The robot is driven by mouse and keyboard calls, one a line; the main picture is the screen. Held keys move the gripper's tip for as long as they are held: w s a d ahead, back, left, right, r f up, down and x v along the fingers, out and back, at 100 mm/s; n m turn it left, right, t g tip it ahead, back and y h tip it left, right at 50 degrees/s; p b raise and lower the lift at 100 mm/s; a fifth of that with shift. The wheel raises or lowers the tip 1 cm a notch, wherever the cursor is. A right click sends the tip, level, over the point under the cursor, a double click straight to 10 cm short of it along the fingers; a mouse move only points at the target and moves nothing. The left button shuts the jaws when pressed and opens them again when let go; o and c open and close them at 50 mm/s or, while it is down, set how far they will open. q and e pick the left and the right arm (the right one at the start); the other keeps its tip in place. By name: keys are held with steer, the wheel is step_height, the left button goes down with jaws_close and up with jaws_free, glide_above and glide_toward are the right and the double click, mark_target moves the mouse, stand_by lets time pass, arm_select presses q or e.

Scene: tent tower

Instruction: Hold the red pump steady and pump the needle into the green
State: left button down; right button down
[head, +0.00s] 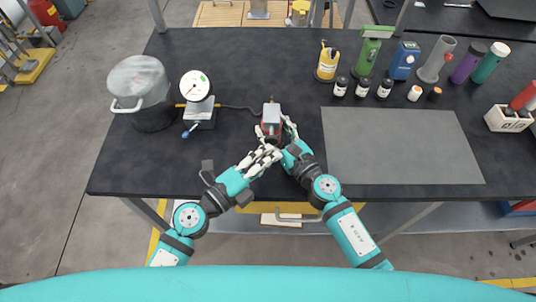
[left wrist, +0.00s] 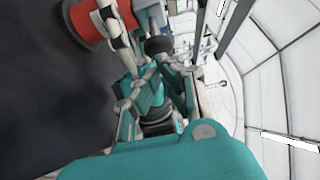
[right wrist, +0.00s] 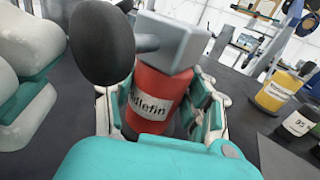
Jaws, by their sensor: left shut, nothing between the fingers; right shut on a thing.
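The red pump (head: 271,128) stands on the dark table, with a grey block on top. In the right wrist view the pump (right wrist: 152,98) shows a partly hidden label and a lever with a black knob (right wrist: 101,43). My right gripper (head: 288,133) is shut around its red body. My left gripper (head: 265,155) is shut and empty, just in front of the pump, close to the right hand. The left wrist view shows the red pump (left wrist: 88,22) beside its fingers. The white dial gauge (head: 195,86) has a small green mark; its needle is too small to read.
A hose (head: 238,107) runs from the gauge stand toward the pump. A metal pot (head: 140,88) stands at the left. Several bottles and small jars stand at the back right. A grey mat (head: 402,146) lies clear at the right.

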stand_by(0.3)
arm_select(q)
steer(key=shift+w, duration=1.65)
steer(key=shift+s, duration=0.55)
steer(key=s, duration=0.3)
steer(key=shift+s+f, duration=0.1)
steer(key=shift+s, duration=0.05)
steer(key=v, duration=1)
steer(key=shift+d, duration=0.1)
